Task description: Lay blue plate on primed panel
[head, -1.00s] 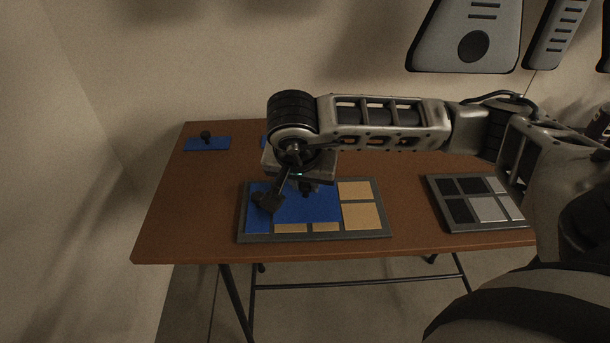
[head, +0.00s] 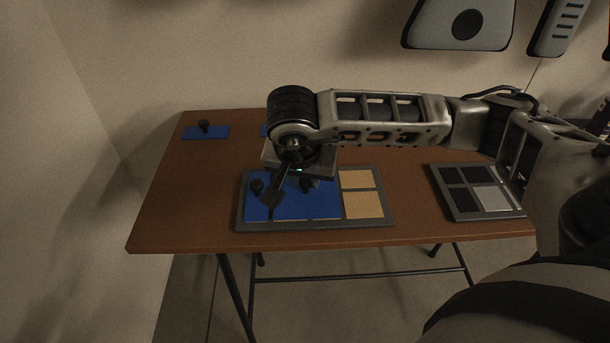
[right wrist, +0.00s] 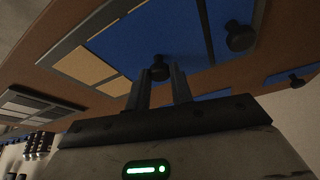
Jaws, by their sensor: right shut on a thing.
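The primed panel is a grey-framed tray (head: 386,222) with tan cells showing at its right, on the table. Two blue plates with black knobs lie within its frame at left and centre. The left blue plate (head: 256,208) is flat. My right gripper (head: 288,192) is over the other blue plate (head: 312,206), shut on its knob, which shows between the fingers in the right wrist view (right wrist: 160,70). This plate covers the centre of the panel beside the tan cells; whether it rests fully flat I cannot tell. My left gripper is not in view.
Another blue plate with a knob (head: 205,132) lies at the table's back left. A further blue plate (head: 264,130) is mostly hidden behind my arm. A grey tray with dark and light cells (head: 478,213) is at the right. The brown table's (head: 170,205) left side is clear.

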